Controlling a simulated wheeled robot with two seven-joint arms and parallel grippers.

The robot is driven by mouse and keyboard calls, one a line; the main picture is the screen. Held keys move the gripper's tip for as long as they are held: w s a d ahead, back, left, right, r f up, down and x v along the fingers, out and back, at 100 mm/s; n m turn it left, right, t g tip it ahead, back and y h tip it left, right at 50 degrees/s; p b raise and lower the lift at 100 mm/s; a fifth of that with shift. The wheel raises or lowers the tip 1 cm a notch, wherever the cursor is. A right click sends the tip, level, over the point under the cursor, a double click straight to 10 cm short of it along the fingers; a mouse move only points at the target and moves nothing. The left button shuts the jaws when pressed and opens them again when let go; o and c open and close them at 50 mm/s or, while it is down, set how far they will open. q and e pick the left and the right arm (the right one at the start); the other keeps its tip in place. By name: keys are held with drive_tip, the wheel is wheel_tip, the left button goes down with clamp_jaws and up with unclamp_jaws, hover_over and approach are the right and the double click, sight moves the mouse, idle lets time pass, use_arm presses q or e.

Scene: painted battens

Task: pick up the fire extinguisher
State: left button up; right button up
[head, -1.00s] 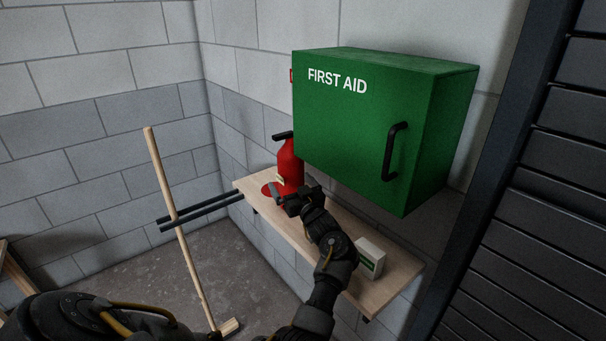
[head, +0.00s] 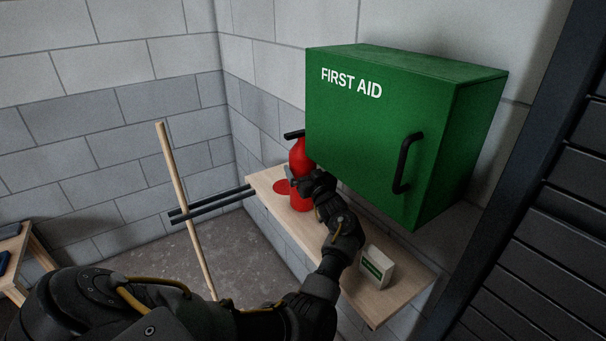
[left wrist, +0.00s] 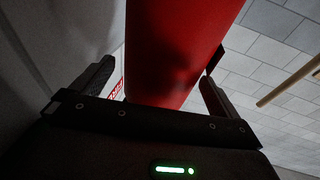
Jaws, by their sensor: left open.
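My right gripper is not in view.
A green first aid cabinet (head: 375,130) hangs over the shelf, close to the extinguisher's right side. A small white and green box (head: 377,266) stands on the shelf near my forearm. A wooden pole (head: 178,180) leans by dark rails (head: 212,204). A bench (head: 14,250) is at far left.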

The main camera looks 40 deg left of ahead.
use_arm(q)
drive_tip(key=shift+x, duration=1.4)
drive_tip(key=shift+s, duration=0.1)
drive_tip(key=shift+c, duration=0.6)
drive_tip(key=c, duration=1.9)
drive_tip(key=shift+r, duration=0.1)
